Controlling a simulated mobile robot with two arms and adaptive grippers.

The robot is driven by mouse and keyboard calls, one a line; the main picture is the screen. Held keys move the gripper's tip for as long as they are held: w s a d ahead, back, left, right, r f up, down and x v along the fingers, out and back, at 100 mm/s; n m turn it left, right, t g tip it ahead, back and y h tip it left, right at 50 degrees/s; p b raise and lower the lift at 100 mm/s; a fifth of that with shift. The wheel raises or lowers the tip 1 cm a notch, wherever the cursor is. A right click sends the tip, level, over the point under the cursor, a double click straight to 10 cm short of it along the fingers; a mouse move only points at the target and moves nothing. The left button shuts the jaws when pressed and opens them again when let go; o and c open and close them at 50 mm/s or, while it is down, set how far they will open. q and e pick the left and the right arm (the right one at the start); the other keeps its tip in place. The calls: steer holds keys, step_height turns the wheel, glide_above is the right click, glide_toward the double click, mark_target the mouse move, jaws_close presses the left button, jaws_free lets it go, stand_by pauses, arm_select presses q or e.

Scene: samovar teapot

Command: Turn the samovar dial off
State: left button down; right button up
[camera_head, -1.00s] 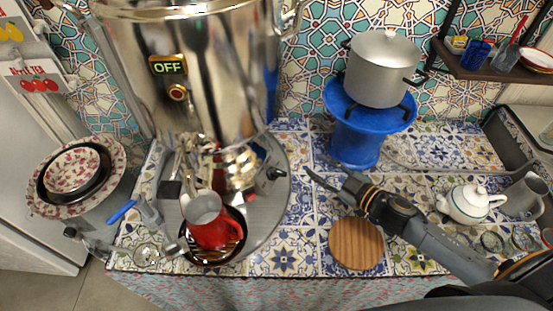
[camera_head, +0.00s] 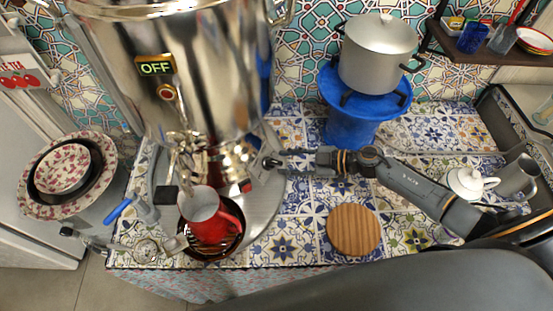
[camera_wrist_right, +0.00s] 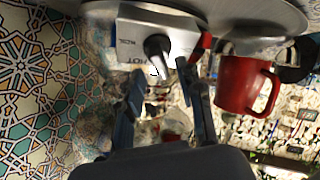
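The samovar (camera_head: 205,80) is a large shiny metal urn at upper left in the head view, with a lit green OFF sign (camera_head: 156,68) on its front. In the right wrist view its dial (camera_wrist_right: 157,47) is a dark knob on a silver box (camera_wrist_right: 130,42) marked HOT. My right gripper (camera_head: 280,160) reaches in from the right at the samovar's base. In the wrist view the right gripper (camera_wrist_right: 159,75) is open, its two fingers on either side of the knob's lower end, with gaps showing. Contact cannot be told.
A red mug (camera_head: 208,218) stands on a dark tray left of my right gripper. A blue burner (camera_head: 350,125) carries a grey pot (camera_head: 380,58) behind my arm. A round wooden board (camera_head: 353,229) lies in front. A white teapot (camera_head: 467,183) stands at the right.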

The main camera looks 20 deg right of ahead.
mark_target(278, 163)
arm_select(q)
steer(key=shift+w+r, duration=0.25)
steer(key=shift+w, duration=0.2)
arm_select(e)
steer(key=shift+x, duration=1.95)
jaws_close()
arm_select(q)
steer(key=shift+s, duration=0.1)
arm_select(e)
steer(key=shift+n, duration=0.3)
steer(key=n+g, duration=0.2)
steer(key=n, duration=0.4)
arm_select(q)
steer(key=shift+r+p, duration=0.4)
steer(key=shift+p, duration=0.1)
arm_select(e)
steer(key=n+g, duration=0.1)
steer(key=n, duration=0.2)
steer(key=n+g+h, duration=0.1)
steer(key=n, duration=0.2)
steer(key=shift+s, duration=0.1)
steer(key=shift+n+h, duration=0.3)
